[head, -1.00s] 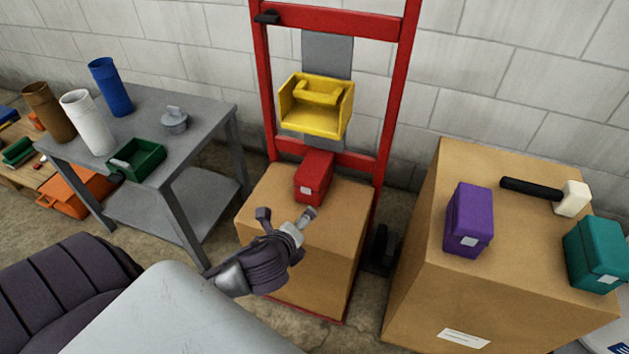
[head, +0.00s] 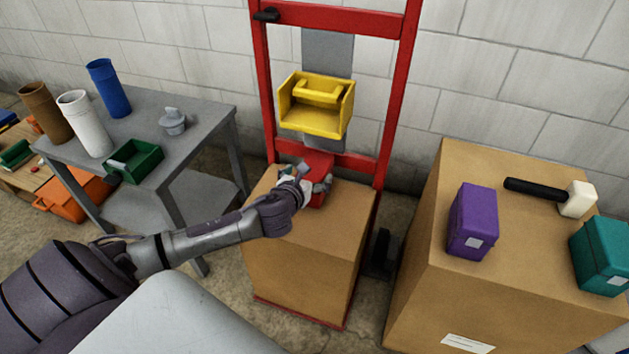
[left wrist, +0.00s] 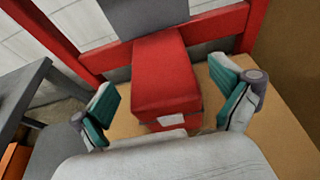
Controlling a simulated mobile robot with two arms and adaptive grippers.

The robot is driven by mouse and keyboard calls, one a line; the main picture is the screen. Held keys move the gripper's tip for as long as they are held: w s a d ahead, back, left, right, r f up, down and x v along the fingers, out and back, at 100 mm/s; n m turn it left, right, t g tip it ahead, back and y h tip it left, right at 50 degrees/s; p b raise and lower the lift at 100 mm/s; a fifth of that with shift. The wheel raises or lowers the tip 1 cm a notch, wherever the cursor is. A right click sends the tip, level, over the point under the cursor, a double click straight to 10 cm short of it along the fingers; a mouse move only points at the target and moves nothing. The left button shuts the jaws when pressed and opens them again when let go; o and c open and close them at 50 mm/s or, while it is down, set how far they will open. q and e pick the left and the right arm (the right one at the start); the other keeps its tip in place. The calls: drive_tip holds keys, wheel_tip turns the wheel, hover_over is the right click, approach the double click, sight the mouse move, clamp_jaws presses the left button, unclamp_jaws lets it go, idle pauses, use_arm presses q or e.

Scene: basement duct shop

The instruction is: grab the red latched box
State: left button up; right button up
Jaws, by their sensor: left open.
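The red latched box (head: 318,163) sits on a cardboard box (head: 310,250) on the red hand truck, partly hidden behind my left gripper in the head view. In the left wrist view the red box (left wrist: 166,80) lies ahead, with its pale latch at the near end. My left gripper (head: 308,184) is open at the near end of the red box. In the left wrist view its two teal-padded fingers (left wrist: 168,108) stand apart, one on each side of the box's near end, with gaps visible. My right gripper is not in view.
The red hand truck frame (head: 396,100) rises behind the box, with a yellow open bin (head: 317,122) above it. A grey table (head: 190,130) stands left. A larger carton (head: 420,290) at right holds a purple box (head: 473,222), a teal box (head: 604,256) and a mallet (head: 577,199).

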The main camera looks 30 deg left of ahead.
sight(313, 168)
use_arm(q)
drive_tip(key=b+x, duration=0.1)
drive_tip(key=x, duration=0.3)
drive_tip(key=shift+w+a+f+b, duration=0.1)
drive_tip(key=shift+w+a+b, duration=0.05)
drive_tip(key=shift+w+b, duration=0.2)
drive_tip(key=shift+w, duration=0.15)
drive_tip(key=c, duration=1.4)
